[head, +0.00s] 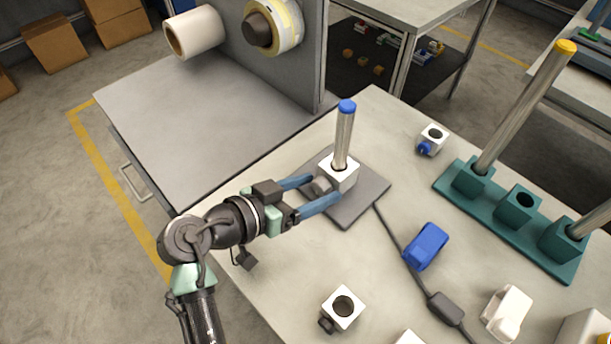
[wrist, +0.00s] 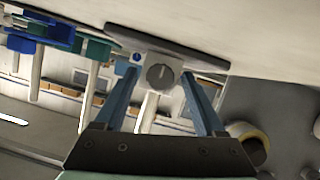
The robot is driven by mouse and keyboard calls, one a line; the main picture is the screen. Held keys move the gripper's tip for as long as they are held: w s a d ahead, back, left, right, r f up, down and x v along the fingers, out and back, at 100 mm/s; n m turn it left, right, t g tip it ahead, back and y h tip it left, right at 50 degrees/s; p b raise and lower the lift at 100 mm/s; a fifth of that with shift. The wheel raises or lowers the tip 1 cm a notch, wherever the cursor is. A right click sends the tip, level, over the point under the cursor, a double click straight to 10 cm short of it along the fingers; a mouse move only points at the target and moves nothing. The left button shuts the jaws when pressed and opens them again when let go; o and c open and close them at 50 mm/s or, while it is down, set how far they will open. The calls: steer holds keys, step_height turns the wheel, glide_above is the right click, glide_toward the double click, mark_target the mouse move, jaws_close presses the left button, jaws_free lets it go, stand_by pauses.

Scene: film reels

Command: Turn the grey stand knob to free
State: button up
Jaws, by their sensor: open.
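The grey stand is a flat grey plate (head: 368,196) on the table, bearing a white block (head: 345,172) and an upright metal rod (head: 343,140) with a blue cap. The round grey knob (head: 321,185) is on the block's side facing my gripper. In the wrist view the knob (wrist: 160,76) shows a pale pointer line running roughly up and down in the picture. A small blue mark (wrist: 135,57) is beside it on the block. My gripper (head: 323,188) is open, its blue fingers on either side of the knob, with gaps visible in the wrist view.
A cable (head: 394,236) runs from the plate past a blue block (head: 426,247). White blocks with holes and knobs stand at the front (head: 343,309) and back (head: 432,139). A teal rack (head: 475,215) with rods is at right. A grey wall panel (head: 285,50) rises behind left.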

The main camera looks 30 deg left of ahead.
steer(key=p+v, duration=0.1)
steer(key=v, duration=1.2)
